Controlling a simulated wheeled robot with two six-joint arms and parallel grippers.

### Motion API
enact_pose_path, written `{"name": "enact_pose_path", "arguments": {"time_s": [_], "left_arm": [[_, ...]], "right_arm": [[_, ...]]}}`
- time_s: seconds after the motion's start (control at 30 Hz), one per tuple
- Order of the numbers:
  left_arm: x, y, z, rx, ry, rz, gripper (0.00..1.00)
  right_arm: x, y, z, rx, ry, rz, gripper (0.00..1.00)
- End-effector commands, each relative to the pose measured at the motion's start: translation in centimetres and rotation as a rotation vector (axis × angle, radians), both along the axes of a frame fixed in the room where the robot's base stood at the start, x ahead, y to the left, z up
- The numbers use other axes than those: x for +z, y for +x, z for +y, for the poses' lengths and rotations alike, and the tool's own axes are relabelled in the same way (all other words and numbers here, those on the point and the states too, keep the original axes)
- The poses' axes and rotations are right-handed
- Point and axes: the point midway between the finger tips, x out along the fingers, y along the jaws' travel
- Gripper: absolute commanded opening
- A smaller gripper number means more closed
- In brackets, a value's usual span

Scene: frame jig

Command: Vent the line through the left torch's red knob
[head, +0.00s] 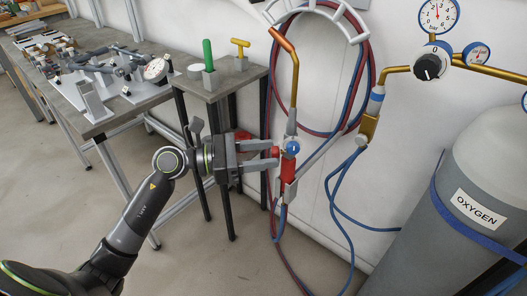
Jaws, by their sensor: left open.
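One torch hangs in front of the white wall, with a copper neck (295,75) bent at the top and a red section (288,170) lower down. A blue knob (293,147) faces me on its body. A small red knob (276,152) shows on the torch's left side, by my fingertips. My left gripper (276,157) is open, its two fingers pointing right with their tips at the red knob. I cannot tell whether they touch it. My right gripper is not in view.
Red and blue hoses (367,75) loop on a wall hanger and trail below the torch. A grey oxygen cylinder (440,195) with gauges stands at right. A small table (225,82) with green and yellow handles stands behind my gripper; a long bench (140,105) is at left.

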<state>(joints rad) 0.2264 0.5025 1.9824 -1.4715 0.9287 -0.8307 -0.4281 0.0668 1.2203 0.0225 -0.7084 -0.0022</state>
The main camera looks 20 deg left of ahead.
Motion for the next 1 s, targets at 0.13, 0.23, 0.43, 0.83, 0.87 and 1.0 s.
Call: {"name": "enact_pose_path", "arguments": {"time_s": [0.13,0.23,0.43,0.83,0.87,1.0], "left_arm": [[0.02,0.15,-0.29,0.000,-0.001,0.000,0.46],[0.00,0.15,-0.29,0.000,0.000,0.001,0.46],[-0.01,0.14,-0.27,0.000,0.000,0.001,0.34],[0.01,0.13,-0.25,0.000,-0.002,0.004,0.01],[0.03,0.13,-0.25,0.000,-0.003,0.006,0.01],[0.11,0.12,-0.26,0.000,-0.014,0.030,0.01]], "right_arm": [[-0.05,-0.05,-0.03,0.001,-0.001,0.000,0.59],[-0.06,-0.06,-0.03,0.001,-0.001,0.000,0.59],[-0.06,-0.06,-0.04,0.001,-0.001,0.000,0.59],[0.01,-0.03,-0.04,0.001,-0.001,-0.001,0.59],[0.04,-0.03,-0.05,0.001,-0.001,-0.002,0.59],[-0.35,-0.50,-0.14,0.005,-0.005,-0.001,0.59]]}}
